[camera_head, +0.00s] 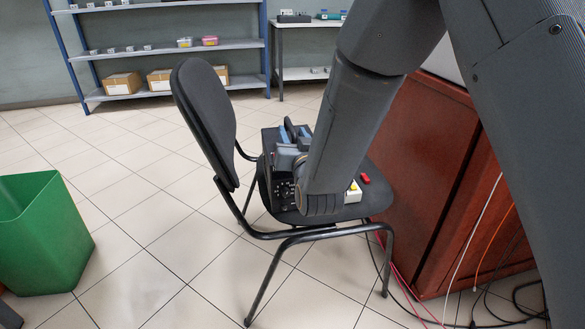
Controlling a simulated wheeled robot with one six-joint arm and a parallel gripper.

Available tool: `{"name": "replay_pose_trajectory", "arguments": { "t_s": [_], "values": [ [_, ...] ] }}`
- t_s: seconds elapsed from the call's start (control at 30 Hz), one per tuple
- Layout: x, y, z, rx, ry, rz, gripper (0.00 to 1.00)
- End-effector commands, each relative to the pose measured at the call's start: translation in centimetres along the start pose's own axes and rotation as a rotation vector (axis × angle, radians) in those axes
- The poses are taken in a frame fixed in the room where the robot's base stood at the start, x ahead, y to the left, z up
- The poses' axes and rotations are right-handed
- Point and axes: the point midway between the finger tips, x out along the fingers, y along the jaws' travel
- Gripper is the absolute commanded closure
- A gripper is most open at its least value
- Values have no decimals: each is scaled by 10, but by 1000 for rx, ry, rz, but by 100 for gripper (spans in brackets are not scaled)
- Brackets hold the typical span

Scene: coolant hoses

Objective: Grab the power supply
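A black box-shaped device with knobs or sockets on its side (281,191), which looks like the power supply, sits on the seat of a dark office chair (205,118). My arm comes down from the upper right and hides much of it. My gripper (293,137) shows only in part beyond my wrist, as grey parts with dark and blue pieces over the device. Whether the fingers touch the device, and how far apart they are, is not clear.
A small white and yellow box (353,192) and a red item (365,178) lie on the seat's right side. A reddish wooden cabinet (425,165) stands close on the right, with loose cables on the floor. A green bin (45,240) stands left. Shelves (170,48) line the back.

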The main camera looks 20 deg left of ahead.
Motion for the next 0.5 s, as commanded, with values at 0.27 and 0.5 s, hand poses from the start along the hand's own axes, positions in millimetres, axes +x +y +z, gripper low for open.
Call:
{"name": "replay_pose_trajectory", "arguments": {
  "t_s": [0.27, 0.5],
  "values": [
    [30, 3, -2, -1, 0, 3, 64],
    [30, 3, -2, -1, -1, 4, 66]
  ]
}}
